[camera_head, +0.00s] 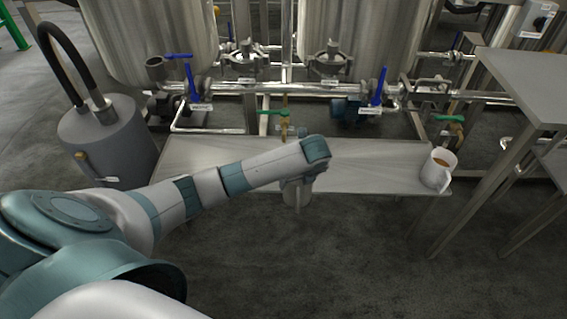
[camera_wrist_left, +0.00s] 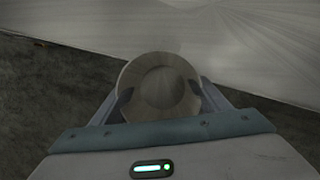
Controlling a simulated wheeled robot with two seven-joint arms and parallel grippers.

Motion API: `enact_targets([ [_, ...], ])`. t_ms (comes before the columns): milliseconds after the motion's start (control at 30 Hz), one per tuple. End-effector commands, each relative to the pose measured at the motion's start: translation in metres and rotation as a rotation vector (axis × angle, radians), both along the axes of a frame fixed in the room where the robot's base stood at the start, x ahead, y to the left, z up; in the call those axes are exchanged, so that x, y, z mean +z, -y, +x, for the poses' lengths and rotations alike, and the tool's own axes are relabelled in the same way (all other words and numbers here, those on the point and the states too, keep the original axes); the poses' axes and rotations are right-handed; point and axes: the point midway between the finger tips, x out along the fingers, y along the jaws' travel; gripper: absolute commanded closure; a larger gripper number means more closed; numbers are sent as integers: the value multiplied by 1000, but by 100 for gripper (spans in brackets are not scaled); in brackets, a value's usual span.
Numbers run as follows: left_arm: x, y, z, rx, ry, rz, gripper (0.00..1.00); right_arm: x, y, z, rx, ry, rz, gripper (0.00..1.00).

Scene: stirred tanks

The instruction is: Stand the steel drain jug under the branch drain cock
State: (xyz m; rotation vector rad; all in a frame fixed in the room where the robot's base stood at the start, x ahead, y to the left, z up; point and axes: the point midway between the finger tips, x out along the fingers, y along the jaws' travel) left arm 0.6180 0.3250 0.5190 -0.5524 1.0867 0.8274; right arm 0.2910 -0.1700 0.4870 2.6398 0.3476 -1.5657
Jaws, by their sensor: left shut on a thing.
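My left gripper (camera_head: 298,178) points down at the front edge of the low steel bench (camera_head: 375,165). It is shut on the steel drain jug (camera_head: 296,196), which hangs in front of the bench and is partly hidden by my wrist. In the left wrist view the jug's round opening (camera_wrist_left: 160,92) lies between the two fingers, seen from above. A brass drain cock with a green handle (camera_head: 272,113) is behind my gripper. A second green-handled cock (camera_head: 450,119) is farther right. The frames do not show which is the branch cock. My right gripper is out of view.
A grey canister with a black hose (camera_head: 105,140) stands left. Pipes with blue-handled valves (camera_head: 378,86) run behind. A tall steel table (camera_head: 525,85) is at right. The bench middle looks clear.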

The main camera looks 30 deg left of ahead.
Motion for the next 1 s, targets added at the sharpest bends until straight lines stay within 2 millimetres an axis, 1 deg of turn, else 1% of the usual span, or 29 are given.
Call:
enact_targets([
  [33,-1,-11,8,4,2,2,57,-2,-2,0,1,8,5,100],
  [300,-1,-59,43,5,2,1,57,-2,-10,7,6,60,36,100],
  [400,0,-75,54,4,2,1,57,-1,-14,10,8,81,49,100],
  [500,-1,-85,62,2,1,0,57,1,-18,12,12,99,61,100],
  [667,0,-93,68,1,1,1,57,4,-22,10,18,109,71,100],
  [1000,0,-94,68,1,1,1,57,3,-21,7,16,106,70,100],
])
